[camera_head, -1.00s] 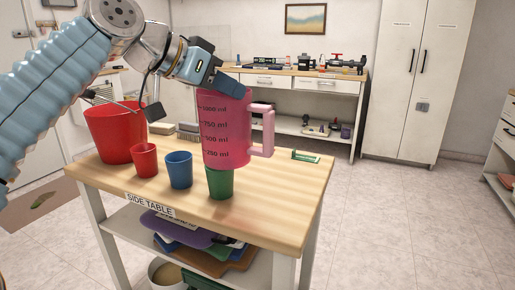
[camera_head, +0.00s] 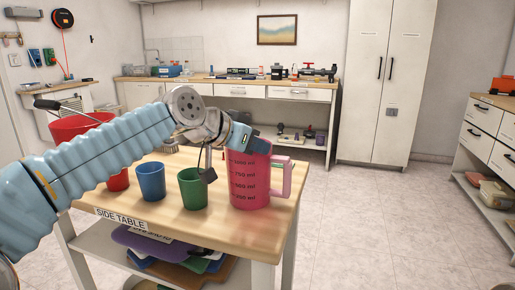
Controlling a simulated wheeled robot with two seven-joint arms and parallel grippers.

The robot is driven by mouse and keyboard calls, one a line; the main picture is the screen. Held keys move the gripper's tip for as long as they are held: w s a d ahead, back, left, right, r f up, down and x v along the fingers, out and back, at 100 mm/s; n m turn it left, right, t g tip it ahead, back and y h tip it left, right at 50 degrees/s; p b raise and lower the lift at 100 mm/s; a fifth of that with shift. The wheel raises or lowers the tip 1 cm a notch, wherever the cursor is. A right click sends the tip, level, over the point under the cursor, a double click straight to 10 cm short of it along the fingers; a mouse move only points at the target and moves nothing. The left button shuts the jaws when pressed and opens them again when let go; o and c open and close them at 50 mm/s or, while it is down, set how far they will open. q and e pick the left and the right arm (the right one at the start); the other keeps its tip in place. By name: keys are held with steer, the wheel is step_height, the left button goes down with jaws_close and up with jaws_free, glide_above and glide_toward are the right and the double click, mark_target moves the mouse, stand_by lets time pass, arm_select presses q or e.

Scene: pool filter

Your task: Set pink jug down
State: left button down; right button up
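The pink jug (camera_head: 248,182), with dark volume marks and a handle (camera_head: 287,178) on its right, is upright at the right part of the side table (camera_head: 150,225). Its base appears at tabletop level; I cannot tell whether it bears its full weight there. My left gripper (camera_head: 243,138) is at the jug's upper left rim and appears shut on it; the fingertips are partly hidden. A dark part on a thin bracket hangs left of the jug. My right gripper is not in view.
A green cup (camera_head: 193,188) stands just left of the jug. A blue cup (camera_head: 151,181), a red cup (camera_head: 118,181) and a red bucket (camera_head: 75,127) are further left, partly behind my arm. Bare tabletop shows in front of the jug.

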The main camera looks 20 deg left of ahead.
arm_select(q)
steer(key=c, duration=1.3)
jaws_free()
steer(key=shift+r, duration=0.1)
steer(key=v, duration=1.2)
steer(key=shift+b, duration=0.3)
